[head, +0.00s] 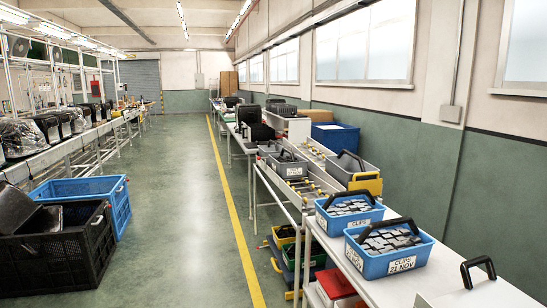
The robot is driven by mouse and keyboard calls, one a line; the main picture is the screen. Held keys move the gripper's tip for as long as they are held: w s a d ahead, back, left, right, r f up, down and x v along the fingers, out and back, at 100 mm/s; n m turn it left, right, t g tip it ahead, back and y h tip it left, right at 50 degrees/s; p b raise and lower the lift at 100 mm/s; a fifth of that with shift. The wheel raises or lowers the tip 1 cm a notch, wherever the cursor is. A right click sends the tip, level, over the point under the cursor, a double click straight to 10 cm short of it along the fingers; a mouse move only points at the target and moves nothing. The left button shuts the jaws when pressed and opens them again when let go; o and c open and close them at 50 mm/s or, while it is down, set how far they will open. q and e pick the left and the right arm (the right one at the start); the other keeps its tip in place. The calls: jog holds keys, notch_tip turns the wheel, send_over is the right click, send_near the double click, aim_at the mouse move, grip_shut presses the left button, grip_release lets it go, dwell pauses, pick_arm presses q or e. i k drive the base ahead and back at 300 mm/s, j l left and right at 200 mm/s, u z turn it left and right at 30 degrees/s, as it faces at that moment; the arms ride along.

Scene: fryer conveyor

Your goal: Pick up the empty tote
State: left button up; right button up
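No tote is clearly seen to be empty. Two blue totes with black handles stand on the white table at the right: a near one (378,268) and a far one (325,223). Both hold grey pieces and carry labels reading CLIPS. Grey totes stand farther along the bench: one (290,170) at the middle and one (338,170) near the wall; their insides are hard to make out. A black handle (478,270) rises at the table's near right; what it belongs to is unclear. Neither gripper is in view.
A blue crate (122,210) and a black crate (60,262) with a dark object in it stand on the floor at left. The aisle along the yellow line (236,235) is clear. Coloured bins (285,232) sit below the bench.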

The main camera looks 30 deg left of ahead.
aim_at(273, 150)
jog(key=i+j+u, duration=0.35)
jog(key=j, duration=0.15)
jog(key=i+j+u, duration=0.3)
jog(key=i+j, duration=0.15)
jog(key=i+j+u, duration=0.5)
jog(key=i+u, duration=0.15)
jog(key=i, duration=0.25)
jog(key=i+u, duration=0.35)
jog(key=i, duration=0.15)
jog(key=i+j+z, duration=0.1)
jog(key=i, duration=0.95)
jog(key=i+j, duration=0.15)
jog(key=i, duration=0.85)
jog(key=i+l+z, duration=0.05)
